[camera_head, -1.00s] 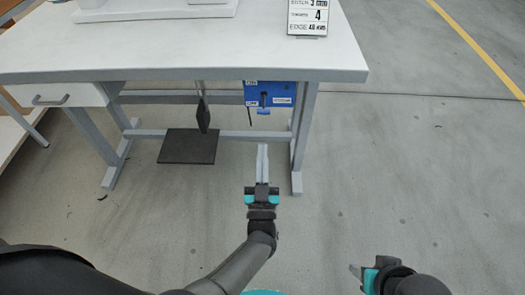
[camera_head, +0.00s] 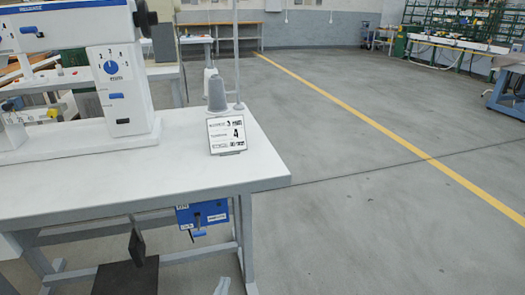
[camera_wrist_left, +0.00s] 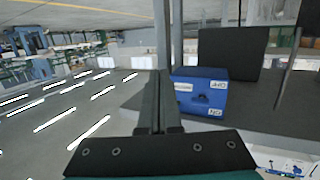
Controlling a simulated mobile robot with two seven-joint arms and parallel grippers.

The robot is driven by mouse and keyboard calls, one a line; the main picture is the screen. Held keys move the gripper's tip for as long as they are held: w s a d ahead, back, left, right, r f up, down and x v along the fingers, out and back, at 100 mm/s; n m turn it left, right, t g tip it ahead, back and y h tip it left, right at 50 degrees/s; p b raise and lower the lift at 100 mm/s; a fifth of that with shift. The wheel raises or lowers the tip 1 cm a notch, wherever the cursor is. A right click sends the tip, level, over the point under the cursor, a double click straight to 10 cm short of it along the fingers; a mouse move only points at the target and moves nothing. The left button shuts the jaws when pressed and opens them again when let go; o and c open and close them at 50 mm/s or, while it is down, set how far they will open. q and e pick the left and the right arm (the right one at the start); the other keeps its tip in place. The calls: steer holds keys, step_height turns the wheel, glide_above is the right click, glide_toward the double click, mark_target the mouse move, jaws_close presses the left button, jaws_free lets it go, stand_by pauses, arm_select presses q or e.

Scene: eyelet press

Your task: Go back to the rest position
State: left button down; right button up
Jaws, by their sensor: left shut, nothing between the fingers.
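My left gripper (camera_head: 222,286) shows only as fingertips at the bottom edge of the head view, in front of the sewing table. In the left wrist view its two fingers (camera_wrist_left: 160,102) lie together, shut with nothing between them. A blue control box (camera_head: 203,214) hangs under the table top, beyond the fingers. The same box (camera_wrist_left: 199,92) is just right of the fingers in the left wrist view, and I see no contact. My right gripper is out of view.
The white table (camera_head: 190,172) carries a white sewing machine (camera_head: 122,90), a grey thread cone (camera_head: 216,94) and a small sign (camera_head: 226,134). A dark pedal plate (camera_head: 126,278) is below. Open floor (camera_head: 370,220) with a yellow line lies to the right.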

arm_select(q)
steer(key=s+a+m+g+y, duration=0.1)
steer(key=s+a+g, duration=0.2)
steer(key=s+g, duration=0.5)
steer(key=s+a+g, duration=0.3)
steer(key=s+g, duration=0.1)
steer(key=s, duration=0.8)
step_height(320, 180, down, 12)
steer(key=s+a+f+g+p, duration=0.1)
steer(key=s+a+p, duration=0.1)
steer(key=p, duration=0.5)
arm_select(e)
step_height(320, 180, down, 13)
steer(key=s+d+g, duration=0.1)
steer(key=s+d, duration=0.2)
arm_select(q)
steer(key=s+a+f+p, duration=0.2)
steer(key=s+a+p, duration=0.1)
steer(key=s, duration=0.3)
steer(key=s+a+f+y+p, duration=0.1)
steer(key=s+a+f+p, duration=0.2)
steer(key=s, duration=0.3)
steer(key=shift+g, duration=0.4)
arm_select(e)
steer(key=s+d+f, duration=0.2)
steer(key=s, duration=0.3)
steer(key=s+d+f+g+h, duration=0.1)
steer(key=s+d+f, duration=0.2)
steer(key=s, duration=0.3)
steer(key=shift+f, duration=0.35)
